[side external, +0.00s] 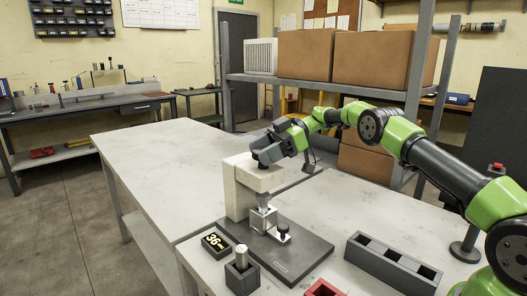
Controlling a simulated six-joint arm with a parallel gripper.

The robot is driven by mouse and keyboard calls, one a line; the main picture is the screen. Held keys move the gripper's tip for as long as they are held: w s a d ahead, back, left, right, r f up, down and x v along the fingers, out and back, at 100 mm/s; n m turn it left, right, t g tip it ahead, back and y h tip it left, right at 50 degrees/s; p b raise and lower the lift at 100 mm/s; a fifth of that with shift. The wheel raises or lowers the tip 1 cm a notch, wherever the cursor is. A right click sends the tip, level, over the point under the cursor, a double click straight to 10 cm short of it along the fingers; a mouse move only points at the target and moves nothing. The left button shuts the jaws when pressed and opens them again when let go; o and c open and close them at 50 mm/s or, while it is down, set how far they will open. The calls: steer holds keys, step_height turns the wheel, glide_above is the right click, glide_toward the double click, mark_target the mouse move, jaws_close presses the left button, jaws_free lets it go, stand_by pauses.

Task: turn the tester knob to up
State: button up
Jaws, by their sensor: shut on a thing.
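The tester is a beige press-like frame (236,190) standing on a dark base plate (290,262). A metal clamp fixture (262,219) with a black-topped post (283,231) sits under its head. My gripper (264,158) is at the upper front of the beige head, its dark jaws shut against it. The tester knob is hidden behind the jaws, so its angle cannot be read. A small black display (215,242) reading 36 lies by the left edge of the base plate.
A dark block holding a pale cylinder (241,256) stands in front of the display. A grey compartment tray (392,264) lies at the right, and a red bin (325,288) at the front edge. A red-button post (470,243) stands near my arm. The left bench (160,150) is clear.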

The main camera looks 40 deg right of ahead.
stand_by(0.7)
steer(key=o, duration=0.9)
steer(key=shift+c, duration=0.2)
steer(key=shift+m+t+h, duration=0.3)
steer(key=shift+m+t, duration=0.2)
steer(key=m+t+h, duration=0.1)
steer(key=m+t, duration=0.2)
steer(key=shift+r+h, duration=0.1)
steer(key=shift+h, duration=0.3)
steer(key=m+t+h, duration=0.3)
steer(key=m+h, duration=0.1)
steer(key=shift+a+m, duration=0.1)
steer(key=shift+m, duration=0.2)
steer(key=shift+s+d+r+m+t+h, duration=0.1)
steer(key=shift+s+d+m+t+h, duration=0.2)
steer(key=shift+h, duration=0.2)
steer(key=v, duration=0.9)
